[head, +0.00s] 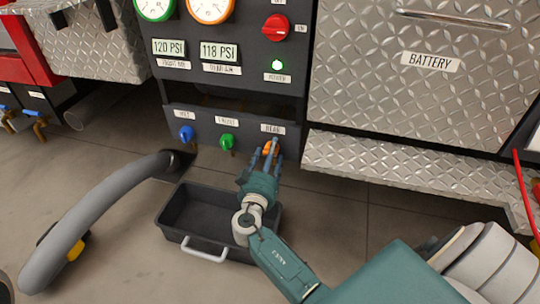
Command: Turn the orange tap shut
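The orange tap (267,147) is at the right end of a row of taps low on the dark panel, under a small label. My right gripper (270,151) comes up from below, with its dark fingers at the tap and partly covering it. The orange shows between the fingers. I cannot tell whether they touch or grip it, or which way the handle is turned. My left gripper is not in view.
A blue tap (186,132) and a green tap (227,141) sit left of the orange one. Below is a black tray (178,224) with a light handle. A grey hose (95,205) curves at left. A metal ledge (400,160) juts out at right.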

